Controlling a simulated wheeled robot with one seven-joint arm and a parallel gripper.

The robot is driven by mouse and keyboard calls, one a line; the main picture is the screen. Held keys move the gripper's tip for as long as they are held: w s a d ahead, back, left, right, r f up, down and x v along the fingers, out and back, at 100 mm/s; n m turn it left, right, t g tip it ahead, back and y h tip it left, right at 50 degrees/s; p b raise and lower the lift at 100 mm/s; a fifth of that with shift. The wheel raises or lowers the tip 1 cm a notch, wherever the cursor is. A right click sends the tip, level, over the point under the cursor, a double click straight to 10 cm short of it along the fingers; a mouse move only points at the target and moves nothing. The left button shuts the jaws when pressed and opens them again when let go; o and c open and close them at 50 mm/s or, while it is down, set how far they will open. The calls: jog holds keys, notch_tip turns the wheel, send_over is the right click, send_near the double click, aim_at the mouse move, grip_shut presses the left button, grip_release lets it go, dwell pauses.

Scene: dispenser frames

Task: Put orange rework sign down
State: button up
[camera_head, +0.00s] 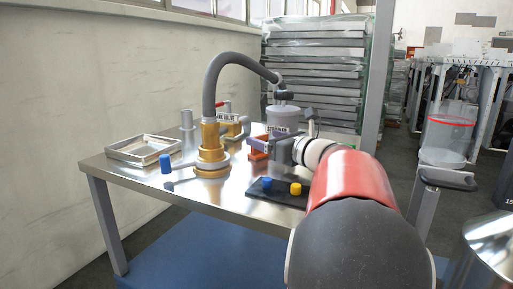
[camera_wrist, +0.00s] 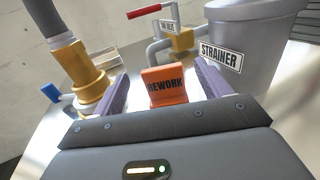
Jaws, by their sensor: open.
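The orange rework sign (camera_wrist: 166,87) stands upright on the metal table, its black REWORK lettering facing the wrist camera. In the head view the orange sign (camera_head: 258,154) shows only in part, beside my gripper. My gripper (camera_wrist: 163,82) is open, with one purple-grey finger on each side of the sign. I see a gap between the sign and each finger in the wrist view. In the head view my gripper (camera_head: 268,146) is low over the table, in front of the strainer.
A grey strainer pot (camera_head: 283,119) stands close behind and to the right of the sign. A brass fitting (camera_head: 209,150) with a curved grey hose and blue handle stands left. A metal tray (camera_head: 144,150) sits at the left edge. A dark mat (camera_head: 277,193) with blue and yellow knobs lies in front.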

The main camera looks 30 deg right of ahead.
aim_at(261, 137)
jog(key=w, duration=0.5)
jog(key=shift+w+a+f+p, duration=0.2)
jog(key=shift+a+f+p, duration=0.1)
jog(key=c, duration=1.2)
jog(key=shift+o, duration=0.2)
jog(key=shift+r, duration=0.1)
notch_tip(261, 137, up, 20)
jog(key=p, duration=0.2)
